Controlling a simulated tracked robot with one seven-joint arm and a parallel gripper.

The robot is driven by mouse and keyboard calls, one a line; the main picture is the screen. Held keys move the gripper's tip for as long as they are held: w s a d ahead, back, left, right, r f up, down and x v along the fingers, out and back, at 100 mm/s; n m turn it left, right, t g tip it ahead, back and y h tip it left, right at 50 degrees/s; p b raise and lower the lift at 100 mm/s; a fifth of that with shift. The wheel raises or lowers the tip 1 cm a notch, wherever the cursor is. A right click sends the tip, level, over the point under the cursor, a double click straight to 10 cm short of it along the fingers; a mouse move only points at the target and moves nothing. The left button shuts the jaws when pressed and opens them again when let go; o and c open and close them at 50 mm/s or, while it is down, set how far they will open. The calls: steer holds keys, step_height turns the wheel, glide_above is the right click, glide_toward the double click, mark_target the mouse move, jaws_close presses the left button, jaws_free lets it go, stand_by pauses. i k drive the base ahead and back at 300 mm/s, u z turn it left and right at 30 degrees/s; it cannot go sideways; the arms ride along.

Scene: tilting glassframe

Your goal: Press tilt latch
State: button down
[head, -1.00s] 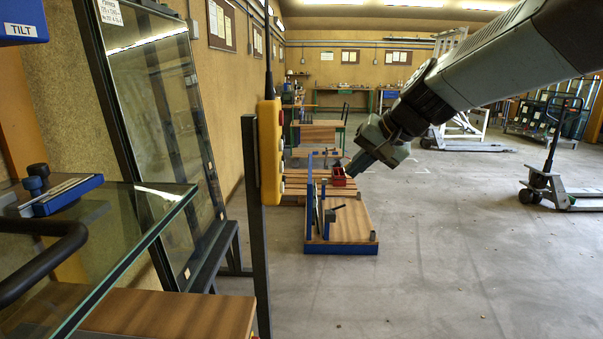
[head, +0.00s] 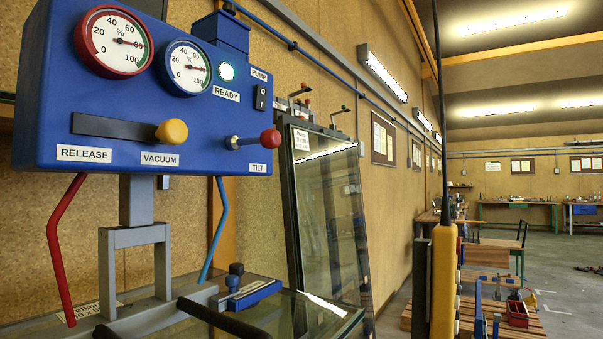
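The tilt latch (head: 256,140), a short metal lever with a red ball knob, sticks out at the lower right of the blue control box (head: 130,110), just above the TILT label (head: 258,168). It points to the right. A yellow ball knob (head: 172,131) sits at the right end of a dark bar above the RELEASE and VACUUM labels. My gripper and arm are out of this view.
Below the box are a grey bracket (head: 135,238), black handlebars (head: 215,318) and a glass pane (head: 312,312). Tall framed glass (head: 330,210) leans by the wall. A yellow pendant (head: 444,285) hangs at right. Floor at far right is partly free.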

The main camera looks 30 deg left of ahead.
mark_target(270, 138)
steer(key=u, duration=1.9)
steer(key=k, duration=0.9)
steer(key=i, duration=0.9)
steer(key=z, duration=0.05)
